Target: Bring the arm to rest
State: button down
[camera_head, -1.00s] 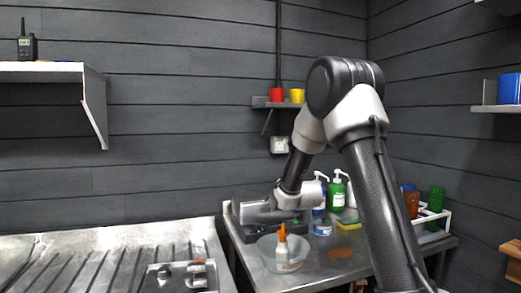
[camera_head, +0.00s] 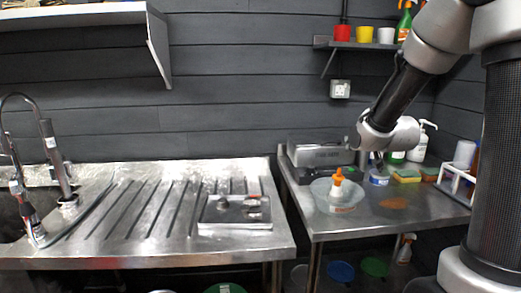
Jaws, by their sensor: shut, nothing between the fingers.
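My arm comes in from the right of the head view and bends down over the right-hand steel table (camera_head: 410,217). My gripper (camera_head: 371,160) is small and dark below the pale wrist, partly hidden by it. It is shut and empty, above the back of the table. A clear bowl (camera_head: 322,198) holding a white bottle with an orange nozzle (camera_head: 338,186) stands in front and left of it. A blue-and-white tub (camera_head: 379,178) is just below it.
A grey metal box (camera_head: 318,154) stands at the table's back left. Sponges (camera_head: 406,176), a pump bottle (camera_head: 420,143) and a white rack (camera_head: 456,183) are to the right. A steel drainer (camera_head: 150,207) with a sink tap (camera_head: 55,165) fills the left. A shelf with cups (camera_head: 365,34) hangs above.

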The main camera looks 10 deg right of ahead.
jog(key=s+a+r+g, duration=0.1)
jog(key=s+g, duration=0.8)
jog(key=s, duration=2.6)
jog(key=shift+a+r, duration=0.15)
jog(key=shift+a, duration=0.25)
